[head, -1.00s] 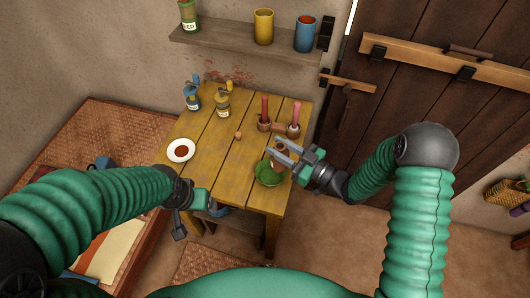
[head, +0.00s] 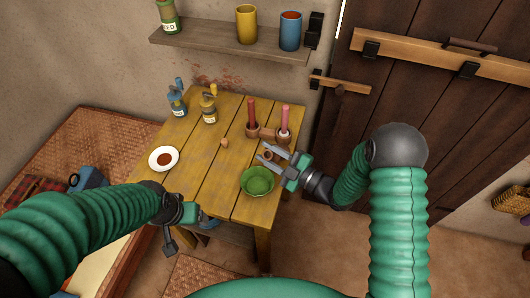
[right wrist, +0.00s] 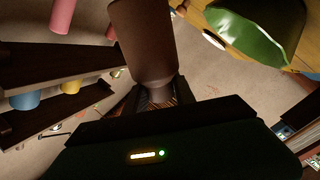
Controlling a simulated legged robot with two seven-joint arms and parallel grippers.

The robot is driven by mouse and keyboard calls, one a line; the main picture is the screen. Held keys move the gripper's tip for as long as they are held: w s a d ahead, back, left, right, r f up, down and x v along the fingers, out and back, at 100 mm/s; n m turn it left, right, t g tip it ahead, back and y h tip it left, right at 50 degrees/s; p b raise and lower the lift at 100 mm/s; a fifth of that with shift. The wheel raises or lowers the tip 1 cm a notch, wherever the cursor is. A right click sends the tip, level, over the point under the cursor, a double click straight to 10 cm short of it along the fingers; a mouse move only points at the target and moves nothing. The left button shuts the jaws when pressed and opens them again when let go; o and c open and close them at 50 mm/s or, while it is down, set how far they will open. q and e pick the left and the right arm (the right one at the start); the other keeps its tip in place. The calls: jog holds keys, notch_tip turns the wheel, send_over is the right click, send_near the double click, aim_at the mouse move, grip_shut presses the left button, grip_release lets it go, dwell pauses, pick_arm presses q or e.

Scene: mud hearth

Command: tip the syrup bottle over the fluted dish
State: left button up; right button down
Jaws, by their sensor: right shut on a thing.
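My right gripper (head: 274,156) is shut on a brown bottle-shaped thing (head: 268,156), which I take for the syrup bottle. In the right wrist view the brown body (right wrist: 143,40) narrows to a neck between the jaws. In the head view its tilt is hard to tell. The green fluted dish (head: 257,181) stands on the table's near right part, just in front of and below the gripper. It also shows at the upper right of the right wrist view (right wrist: 250,35), beside the brown body. My left gripper (head: 186,216) is by the table's near left edge; its jaws are unclear.
A small brown lump (head: 224,143) lies mid-table. A shelf (head: 230,42) hangs behind.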

jog(key=shift+s+a+f+n+b, duration=0.3)
jog(key=shift+s+f+n+b, duration=0.15)
jog(key=shift+n, duration=0.45)
pick_arm(q)
jog(key=s+b+x, duration=0.2)
jog(key=b+x, duration=0.6)
jog(key=x, duration=0.1)
jog(key=shift+a+f, duration=0.4)
jog(key=shift+f, duration=0.2)
pick_arm(e)
jog(key=n, duration=0.3)
jog(key=a+f+n, duration=0.1)
jog(key=n, duration=0.3)
jog(key=s+a+n, duration=0.1)
jog(key=n, duration=0.2)
jog(key=shift+a+f, duration=0.1)
jog(key=shift+f, duration=0.3)
pick_arm(q)
jog(key=shift+a, duration=0.3)
pick_arm(e)
jog(key=shift+a, duration=0.35)
pick_arm(q)
jog(key=shift+d, duration=0.2)
pick_arm(e)
jog(key=shift+d, duration=0.25)
pick_arm(q)
jog(key=shift+a, duration=0.1)
pick_arm(e)
jog(key=shift+a, duration=0.1)
